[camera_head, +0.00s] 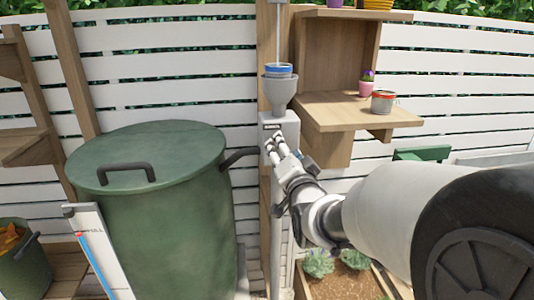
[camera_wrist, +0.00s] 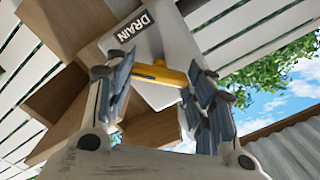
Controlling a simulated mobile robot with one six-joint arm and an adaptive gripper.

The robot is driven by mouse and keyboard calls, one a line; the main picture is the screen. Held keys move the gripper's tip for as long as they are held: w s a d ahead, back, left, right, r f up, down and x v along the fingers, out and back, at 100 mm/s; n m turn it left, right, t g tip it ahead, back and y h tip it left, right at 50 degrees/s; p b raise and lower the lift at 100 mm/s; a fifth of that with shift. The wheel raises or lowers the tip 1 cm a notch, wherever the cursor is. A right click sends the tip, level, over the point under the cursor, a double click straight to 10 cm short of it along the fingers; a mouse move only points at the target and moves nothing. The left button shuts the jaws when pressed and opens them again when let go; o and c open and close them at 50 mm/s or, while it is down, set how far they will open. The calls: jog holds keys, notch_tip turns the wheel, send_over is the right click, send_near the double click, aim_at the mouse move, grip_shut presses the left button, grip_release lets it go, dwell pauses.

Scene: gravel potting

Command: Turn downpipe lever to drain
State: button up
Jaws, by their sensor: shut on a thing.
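The grey downpipe diverter box (camera_head: 291,127) is on the wooden post, under a grey funnel (camera_head: 281,92). Its dark label in the head view is too small to read surely. In the wrist view the box (camera_wrist: 180,40) carries a black label reading DRAIN (camera_wrist: 134,27). A yellow lever (camera_wrist: 158,75) lies across between my gripper's (camera_wrist: 160,85) two padded fingers, and they are shut on it. In the head view my gripper (camera_head: 276,151) reaches the front of the box from the lower right, and the lever is hidden there.
A green lidded barrel (camera_head: 150,165) stands left of the box, joined by a dark pipe (camera_head: 238,156). A wooden shelf (camera_head: 350,112) with a small potted flower (camera_head: 367,84) and a tin pot (camera_head: 382,102) juts out at the right. A planter bed (camera_head: 340,280) lies below.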

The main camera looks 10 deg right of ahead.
jog(key=shift+r+m, duration=0.1)
jog(key=shift+m, duration=4.1)
jog(key=o, duration=1.1)
jog(key=shift+c, duration=0.2)
jog(key=s, duration=0.7)
jog(key=shift+s, duration=0.2)
